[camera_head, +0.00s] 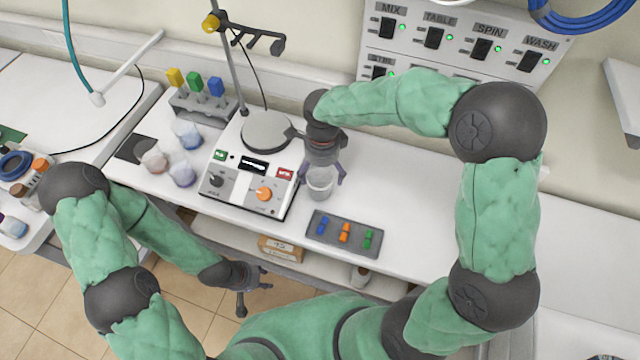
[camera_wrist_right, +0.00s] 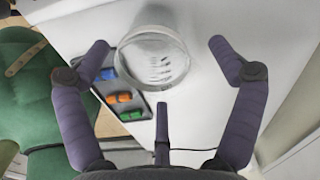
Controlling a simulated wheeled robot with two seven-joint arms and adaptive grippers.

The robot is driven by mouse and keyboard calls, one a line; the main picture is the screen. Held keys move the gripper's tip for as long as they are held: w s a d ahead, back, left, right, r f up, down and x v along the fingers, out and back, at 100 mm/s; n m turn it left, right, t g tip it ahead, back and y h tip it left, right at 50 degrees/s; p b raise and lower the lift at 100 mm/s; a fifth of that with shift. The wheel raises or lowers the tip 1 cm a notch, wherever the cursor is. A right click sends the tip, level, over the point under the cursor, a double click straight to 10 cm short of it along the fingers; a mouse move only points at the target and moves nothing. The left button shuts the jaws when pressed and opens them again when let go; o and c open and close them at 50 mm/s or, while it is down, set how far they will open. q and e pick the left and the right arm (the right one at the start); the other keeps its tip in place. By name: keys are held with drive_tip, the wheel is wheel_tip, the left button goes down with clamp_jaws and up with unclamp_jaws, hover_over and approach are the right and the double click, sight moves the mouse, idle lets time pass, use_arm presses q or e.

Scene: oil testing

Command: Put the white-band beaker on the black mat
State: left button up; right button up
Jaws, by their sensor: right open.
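A clear beaker (camera_head: 320,186) with pale markings stands upright on the white bench, right of the hotplate device; I cannot clearly make out a white band on it. My right gripper (camera_head: 322,174) is open above it, with a finger on either side. In the right wrist view the beaker (camera_wrist_right: 155,62) lies between the spread fingers, apart from them. The black mat (camera_head: 133,149) lies bare at the left, beside three beakers with tinted contents (camera_head: 187,134). My left gripper (camera_head: 255,295) hangs low in front of the bench, empty, with its fingers apart.
The hotplate device (camera_head: 250,184) with its stand (camera_head: 236,70) is between the clear beaker and the mat. A rack with coloured caps (camera_head: 203,105) stands behind the tinted beakers. A grey tray with coloured pieces (camera_head: 318,241) lies in front. The bench at right is clear.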

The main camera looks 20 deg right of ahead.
sight(320, 179)
drive_tip(key=f, duration=0.3)
drive_tip(key=f+b, duration=0.1)
drive_tip(key=f, duration=0.1)
drive_tip(key=shift+s+a, duration=0.15)
drive_tip(key=shift+a, duration=0.15)
drive_tip(key=c, duration=1.4)
drive_tip(key=shift+r, duration=0.85)
drive_tip(key=s+a+r+p, duration=0.1)
drive_tip(key=s+a+r, duration=0.2)
drive_tip(key=s+a+r+p, duration=0.1)
drive_tip(key=s+a+r, duration=0.2)
drive_tip(key=a+r, duration=0.1)
drive_tip(key=s+a+r+p, duration=0.1)
drive_tip(key=s+a+r, duration=0.2)
drive_tip(key=r, duration=0.1)
drive_tip(key=shift+s+a+r, duration=0.1)
drive_tip(key=shift+a+r, duration=0.1)
drive_tip(key=shift+a, duration=0.15)
